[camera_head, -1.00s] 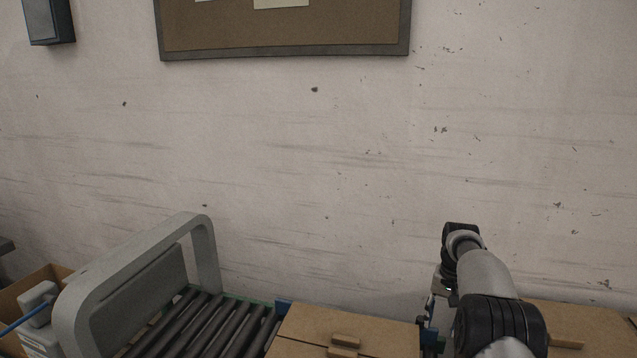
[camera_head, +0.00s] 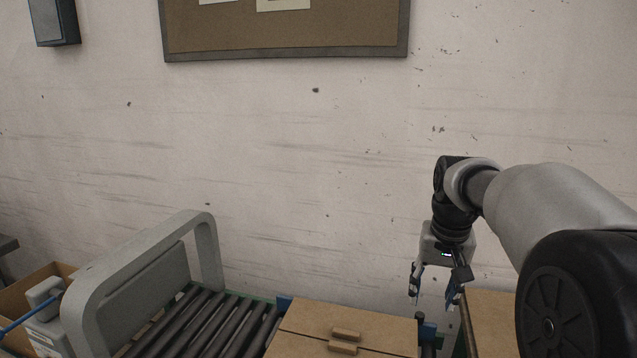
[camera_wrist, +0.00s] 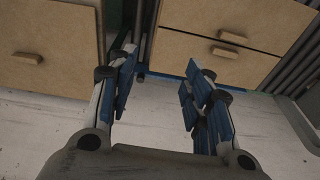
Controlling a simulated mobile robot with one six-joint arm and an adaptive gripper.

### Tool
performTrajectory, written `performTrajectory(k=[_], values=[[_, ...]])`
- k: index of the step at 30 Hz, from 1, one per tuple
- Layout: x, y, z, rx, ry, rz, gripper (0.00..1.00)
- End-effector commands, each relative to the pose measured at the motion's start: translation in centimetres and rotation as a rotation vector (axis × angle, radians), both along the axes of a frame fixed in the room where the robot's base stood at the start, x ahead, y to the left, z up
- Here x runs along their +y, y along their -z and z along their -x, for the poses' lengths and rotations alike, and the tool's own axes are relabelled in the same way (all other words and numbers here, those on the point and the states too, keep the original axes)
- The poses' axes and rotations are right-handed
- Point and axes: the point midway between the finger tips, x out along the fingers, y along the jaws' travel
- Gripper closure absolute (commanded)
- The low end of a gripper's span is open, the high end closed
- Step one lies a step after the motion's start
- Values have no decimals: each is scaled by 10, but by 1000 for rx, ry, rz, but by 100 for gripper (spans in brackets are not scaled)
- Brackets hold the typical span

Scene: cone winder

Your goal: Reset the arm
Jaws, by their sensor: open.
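My gripper (camera_head: 436,300) hangs from my arm at the right of the head view, fingers pointing down, in front of the wall and at the right side of a light brown box top (camera_head: 375,325). Its fingers are apart with nothing between them. In the wrist view, my gripper (camera_wrist: 160,95) shows its two blue-padded fingers spread wide. Beyond the fingers, brown box surfaces with small wooden handles (camera_wrist: 230,45) lie left and right of a gap.
A roller conveyor (camera_head: 205,325) with a grey arched frame (camera_head: 140,265) stands at the lower left. A second brown box (camera_head: 495,310) is partly hidden behind my arm. The pale wall (camera_head: 300,150) carries a framed board (camera_head: 285,30). The space above the boxes is clear.

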Motion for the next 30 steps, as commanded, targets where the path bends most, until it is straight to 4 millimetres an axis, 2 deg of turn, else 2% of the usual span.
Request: performTrajectory(k=[1, 3, 8, 11, 15, 18, 21, 24, 30], values=[[10, -14, 23, -21, -22, 5, 54], [23, -25, 53, -43, -54, 12, 54], [47, -36, 125, -95, -123, 26, 54], [59, -32, 170, -128, -166, 35, 54], [72, -14, 229, -171, -224, 47, 54], [77, 2, 260, -195, -257, 53, 54], [80, 16, 280, -211, -279, 57, 54], [82, 24, 291, -221, -291, 61, 54], [82, 27, 294, -223, -296, 61, 54]])
